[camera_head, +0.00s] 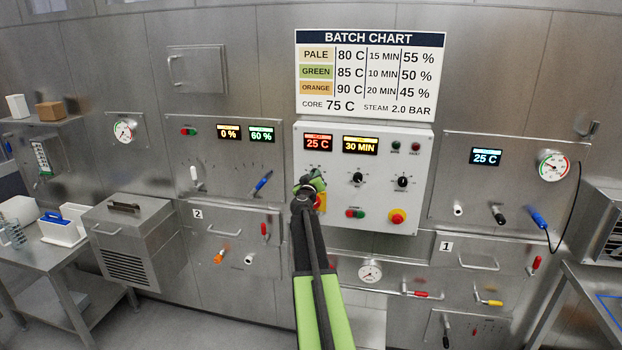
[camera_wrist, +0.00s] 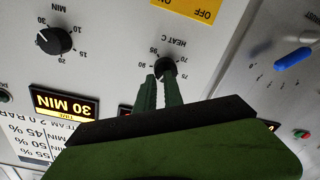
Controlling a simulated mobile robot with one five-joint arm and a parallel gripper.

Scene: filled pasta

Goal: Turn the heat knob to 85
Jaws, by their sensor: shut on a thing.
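The heat knob (camera_wrist: 168,66) is a small black knob on the white control panel (camera_head: 417,150). It shows upside down in the wrist view, under the "HEAT C" lettering, with scale numbers around it. My gripper (camera_wrist: 158,76) has its two green fingers at the knob, shut on it; the fingers hide part of the knob, and I cannot read its pointer. In the head view my gripper (camera_head: 310,184) is at the panel's left side and hides the knob. The red display (camera_head: 318,143) above reads 25 C.
The minutes knob (camera_wrist: 54,40) is beside the heat knob, below the 30 MIN display (camera_head: 360,145). A yellow switch plate (camera_wrist: 190,5) is close by. The batch chart (camera_head: 370,73) lists green at 85 C. Another steel panel with a blue lever (camera_head: 263,182) stands left.

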